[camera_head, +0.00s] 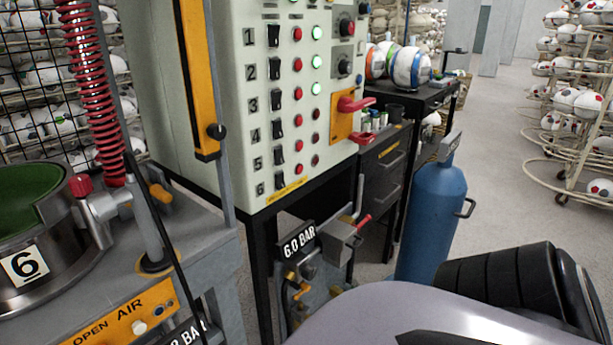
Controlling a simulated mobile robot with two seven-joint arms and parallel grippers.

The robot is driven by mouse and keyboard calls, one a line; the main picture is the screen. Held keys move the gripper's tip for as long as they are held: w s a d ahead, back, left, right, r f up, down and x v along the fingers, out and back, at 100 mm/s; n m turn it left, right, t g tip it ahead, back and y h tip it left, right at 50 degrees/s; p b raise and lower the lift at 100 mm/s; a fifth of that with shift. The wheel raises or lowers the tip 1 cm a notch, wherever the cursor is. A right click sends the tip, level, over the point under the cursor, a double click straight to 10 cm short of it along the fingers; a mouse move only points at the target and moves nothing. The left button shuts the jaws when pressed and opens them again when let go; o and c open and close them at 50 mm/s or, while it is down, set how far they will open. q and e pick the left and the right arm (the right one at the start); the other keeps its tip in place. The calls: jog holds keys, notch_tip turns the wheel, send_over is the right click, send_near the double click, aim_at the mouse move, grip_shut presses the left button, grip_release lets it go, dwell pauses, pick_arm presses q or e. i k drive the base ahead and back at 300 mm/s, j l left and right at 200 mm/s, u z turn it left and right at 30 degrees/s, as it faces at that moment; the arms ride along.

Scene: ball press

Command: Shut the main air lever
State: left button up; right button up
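Below and right of the control panel is an air unit with a "6.0 BAR" sign (299,240). A lever with a red tip (363,221) sticks out beside a grey box (339,240) there. A yellow handle (301,291) sits lower on the same unit. I cannot tell for certain which of these is the main air lever. Neither of my grippers is in view; a grey and black part of my own body fills the lower right.
The control panel (215,95) has numbered black switches and several lit green lamps. A blue cylinder (432,220) stands right of the air unit. A black drawer cabinet (385,175) stands behind.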

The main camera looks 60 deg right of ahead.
aim_at(367, 217)
jog(key=z, duration=2.15)
jog(key=l+z, duration=0.1)
jog(key=i+l+z, duration=0.15)
jog(key=i+l, duration=0.4)
jog(key=i+l+z, duration=0.1)
jog(key=i+l, duration=0.4)
jog(key=i, duration=0.3)
